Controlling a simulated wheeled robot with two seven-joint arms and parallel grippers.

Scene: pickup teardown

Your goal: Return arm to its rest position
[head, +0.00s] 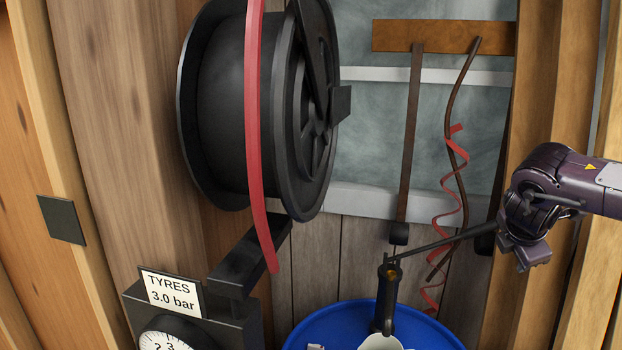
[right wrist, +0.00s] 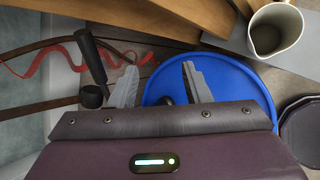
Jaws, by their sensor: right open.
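My right arm comes in from the right in the head view, dark purple. Its gripper (head: 522,250) is at the right, beside the wooden post. In the right wrist view the two grey fingers of the gripper (right wrist: 158,78) are spread apart with nothing between them. Part of a blue round top (right wrist: 232,82) lies beyond the fingers. A thin dark rod (head: 445,240) runs from near the gripper to a black upright tool (head: 386,300) over the blue top; I cannot tell whether the rod touches the gripper. My left gripper is not in view.
A black hose reel (head: 225,105) with a red hose (head: 254,130) hangs at upper left. A tyre gauge (head: 165,342) with a sign (head: 170,292) is below it. A wooden rail (head: 440,37) holds dark hanging straps. A pale cup (right wrist: 275,30) stands at upper right in the wrist view.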

